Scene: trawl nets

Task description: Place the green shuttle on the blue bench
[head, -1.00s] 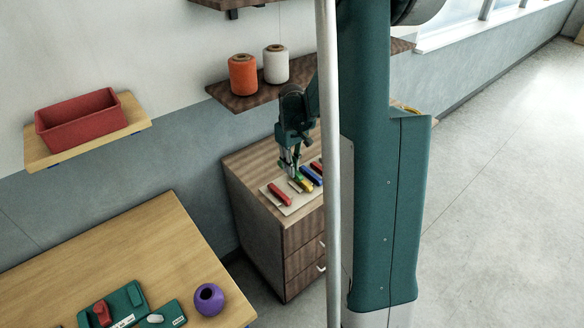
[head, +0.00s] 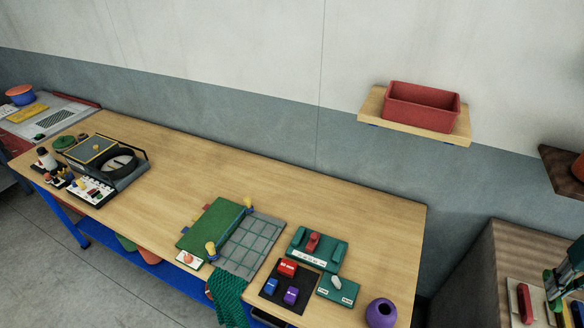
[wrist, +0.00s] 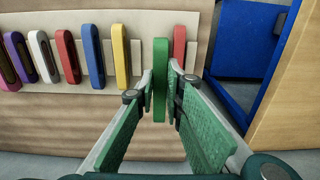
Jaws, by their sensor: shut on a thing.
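The green shuttle (wrist: 160,82) stands upright between my gripper's fingers in the wrist view. My gripper (wrist: 160,92) is shut on it, in front of a pale board (wrist: 206,15). In the head view my gripper (head: 554,300) is at the right edge, partly cut off, over the wooden drawer cabinet; the green shuttle cannot be made out there. The blue bench (head: 330,195), with a wooden top and blue frame, runs across the head view, left of my gripper. Its blue frame also shows at right in the wrist view (wrist: 245,40).
Several other shuttles stay on the board, including a yellow one (wrist: 121,57) and a red one (wrist: 179,45) beside the green. A red bin (head: 422,108) sits on a shelf above.

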